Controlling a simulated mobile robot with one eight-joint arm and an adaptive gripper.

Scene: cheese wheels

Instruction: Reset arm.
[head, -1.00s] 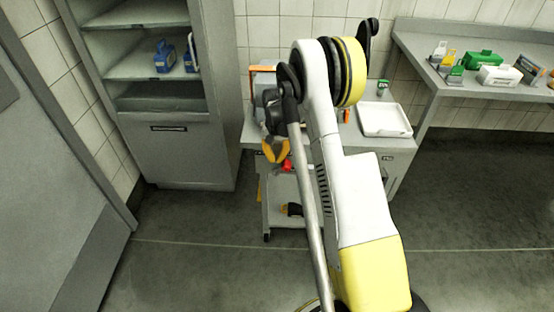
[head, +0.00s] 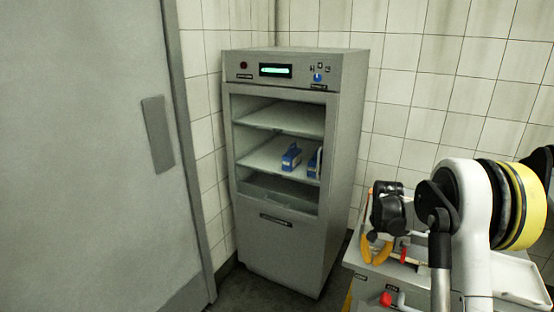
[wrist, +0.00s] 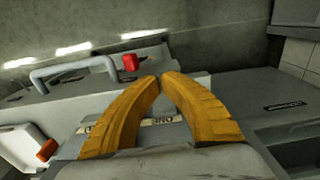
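My gripper (head: 377,260) hangs at the lower right of the head view, yellow fingers pointing down over the grey cart or bench. In the wrist view my gripper (wrist: 160,77) shows its two curved yellow fingers with tips meeting and nothing visible between them. My folded arm fills the right side of the head view and hides part of the bench behind it.
A grey cabinet (head: 290,250) with an open front stands in the middle, with blue boxes (head: 291,157) on its shelf. A grey door (head: 90,180) is at left. A white tray (head: 520,278) lies right. A red knob (wrist: 130,62) is near the fingertips.

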